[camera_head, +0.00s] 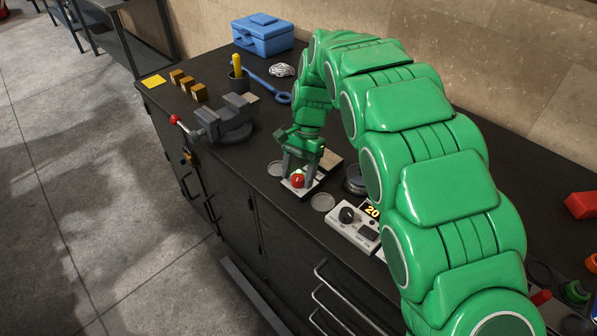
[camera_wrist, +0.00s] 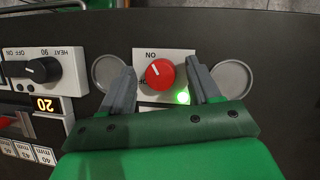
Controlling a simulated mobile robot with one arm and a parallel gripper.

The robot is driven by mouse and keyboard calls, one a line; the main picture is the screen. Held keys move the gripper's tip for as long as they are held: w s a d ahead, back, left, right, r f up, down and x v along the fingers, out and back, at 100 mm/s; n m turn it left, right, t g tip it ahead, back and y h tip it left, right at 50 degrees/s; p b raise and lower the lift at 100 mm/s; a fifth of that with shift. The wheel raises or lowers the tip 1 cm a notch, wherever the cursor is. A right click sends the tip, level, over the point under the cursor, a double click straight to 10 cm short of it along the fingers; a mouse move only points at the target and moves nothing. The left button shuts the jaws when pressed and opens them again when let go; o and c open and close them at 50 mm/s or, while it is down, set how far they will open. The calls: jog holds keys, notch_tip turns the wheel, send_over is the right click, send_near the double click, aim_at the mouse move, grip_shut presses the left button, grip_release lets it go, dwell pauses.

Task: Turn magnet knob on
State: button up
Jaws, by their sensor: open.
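The red magnet knob (camera_wrist: 160,74) sits on a small light panel (camera_wrist: 178,56) marked ON at its top edge. A green light (camera_wrist: 183,97) glows on the panel beside the knob. My gripper (camera_wrist: 163,75) is open, with one grey finger on each side of the knob and a visible gap to it on both sides. In the head view my gripper (camera_head: 299,172) points down over the red knob (camera_head: 298,181). The lower part of the panel is partly hidden by my gripper in the wrist view. Whether the fingertips reach the knob's height is unclear.
A heat control box (camera_head: 355,226) with a black knob stands close by. Round metal discs (camera_wrist: 232,77) lie beside the panel. A vise (camera_head: 225,118), wooden blocks (camera_head: 187,83) and a blue toolbox (camera_head: 263,35) are farther back on the dark bench.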

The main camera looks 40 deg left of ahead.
jog(key=shift+c, duration=0.3)
jog(key=c, duration=1)
jog(key=shift+o, duration=0.2)
jog(key=shift+w+a+r+n, duration=0.1)
jog(key=shift+r+n, duration=0.05)
jog(key=shift+n, duration=0.35)
jog(key=o, duration=1)
jog(key=shift+v, duration=3.8)
jog(key=shift+a, duration=0.1)
